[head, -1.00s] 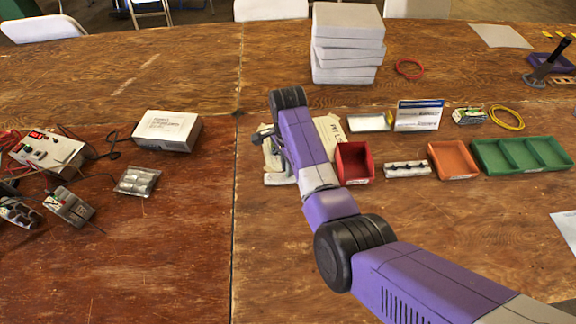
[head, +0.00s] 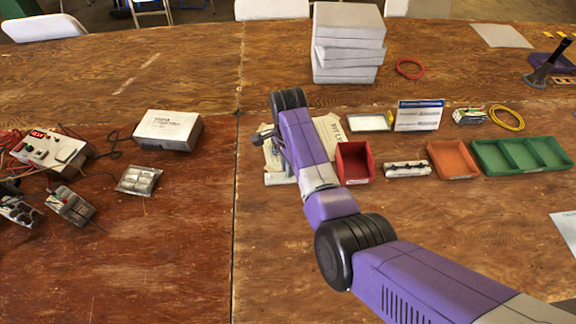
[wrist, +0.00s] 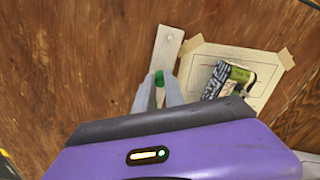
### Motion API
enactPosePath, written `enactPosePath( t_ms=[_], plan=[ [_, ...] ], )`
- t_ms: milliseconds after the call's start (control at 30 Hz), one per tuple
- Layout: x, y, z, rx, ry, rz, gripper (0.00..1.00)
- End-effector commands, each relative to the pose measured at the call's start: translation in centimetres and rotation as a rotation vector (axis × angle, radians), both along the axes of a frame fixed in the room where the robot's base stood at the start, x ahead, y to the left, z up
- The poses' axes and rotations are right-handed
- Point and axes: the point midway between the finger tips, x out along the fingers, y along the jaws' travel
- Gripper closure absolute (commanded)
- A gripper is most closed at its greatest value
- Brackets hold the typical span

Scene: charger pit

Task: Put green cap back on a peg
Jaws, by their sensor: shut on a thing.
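In the wrist view my gripper (wrist: 159,79) is shut on the green cap (wrist: 159,76), which shows as a small green patch between the two pale fingertips. A light grey strip (wrist: 166,50) lies just beyond the fingertips, with a small mark or peg near its middle. Whether the cap touches the strip, I cannot tell. In the head view my gripper is mostly hidden behind my purple arm, above the pale strip (head: 279,178) left of the red bin. The cap cannot be made out there.
A green and dark battery-like block (wrist: 229,80) sits on taped paper (wrist: 262,72) right of the fingers. A red bin (head: 356,180), a white holder with dark knobs (head: 407,171), an orange tray (head: 453,175) and a green tray (head: 522,172) stand to the right.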

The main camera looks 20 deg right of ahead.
Motion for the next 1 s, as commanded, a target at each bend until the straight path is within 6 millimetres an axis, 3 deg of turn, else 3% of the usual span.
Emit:
enactPosePath(
  t_ms=[267, 300, 400, 933, 1000],
  plan=[
    [-0.01, -0.01, -0.02, 0.0, 0.0, 0.0, 1.0],
    [-0.01, -0.01, -0.02, 0.0, 0.0, 0.0, 0.8],
    [-0.01, -0.01, -0.02, 0.0, 0.0, 0.0, 0.6],
    [-0.01, 0.0, -0.02, 0.0, 0.0, 0.0, 0.6],
    [-0.01, -0.01, -0.02, 0.0, 0.0, 0.0, 0.51]
  ],
)
